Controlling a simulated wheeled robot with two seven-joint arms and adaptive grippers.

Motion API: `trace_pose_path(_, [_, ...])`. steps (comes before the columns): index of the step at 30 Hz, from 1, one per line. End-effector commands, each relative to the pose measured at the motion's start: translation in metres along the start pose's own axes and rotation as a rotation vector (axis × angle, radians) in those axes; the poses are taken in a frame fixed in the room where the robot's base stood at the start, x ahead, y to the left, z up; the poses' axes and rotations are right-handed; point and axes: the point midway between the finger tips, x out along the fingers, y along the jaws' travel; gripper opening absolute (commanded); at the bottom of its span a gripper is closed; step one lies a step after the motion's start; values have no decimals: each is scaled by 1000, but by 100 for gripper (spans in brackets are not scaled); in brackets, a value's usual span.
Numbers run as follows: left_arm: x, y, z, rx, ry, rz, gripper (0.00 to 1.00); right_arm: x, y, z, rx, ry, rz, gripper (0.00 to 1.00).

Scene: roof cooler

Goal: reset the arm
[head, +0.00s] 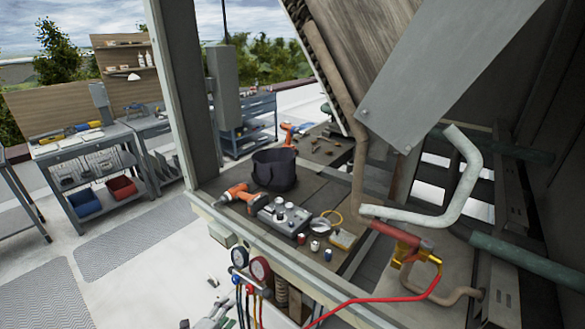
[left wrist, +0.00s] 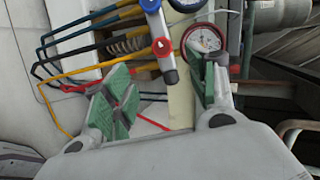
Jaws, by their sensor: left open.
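My left gripper (head: 214,312) shows at the bottom edge of the head view, partly cut off, below the gauge set. In the left wrist view its two green-padded fingers (left wrist: 165,92) stand wide apart with nothing held between them. Beyond the fingers is the gauge manifold, with a blue knob (left wrist: 151,5), a red knob (left wrist: 162,46) and a round red-rimmed gauge (left wrist: 203,39). The right finger overlaps the lower part of that gauge in the picture; I cannot tell if they touch. My right gripper is in neither view.
Yellow, blue and red hoses hang near the left gripper; a red hose (head: 385,299) runs right. The cooler ledge holds a black bucket (head: 274,170), an orange drill (head: 236,194) and small parts. A tilted panel (head: 440,75) overhangs at right. Floor at left (head: 150,250) is clear.

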Motion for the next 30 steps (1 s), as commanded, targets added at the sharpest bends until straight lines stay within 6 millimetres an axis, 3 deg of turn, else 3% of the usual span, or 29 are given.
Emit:
trace_pose_path(5, [0, 23, 15, -138, -32, 43, 58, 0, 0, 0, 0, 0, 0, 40])
trace_pose_path(11, [-4, 70, 50, -295, -108, 115, 58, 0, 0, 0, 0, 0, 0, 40])
trace_pose_path(21, [-31, 181, 130, -593, -328, 246, 58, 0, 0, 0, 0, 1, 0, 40])
trace_pose_path(30, [-75, 287, 169, -842, -538, 339, 58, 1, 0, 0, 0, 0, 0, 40])
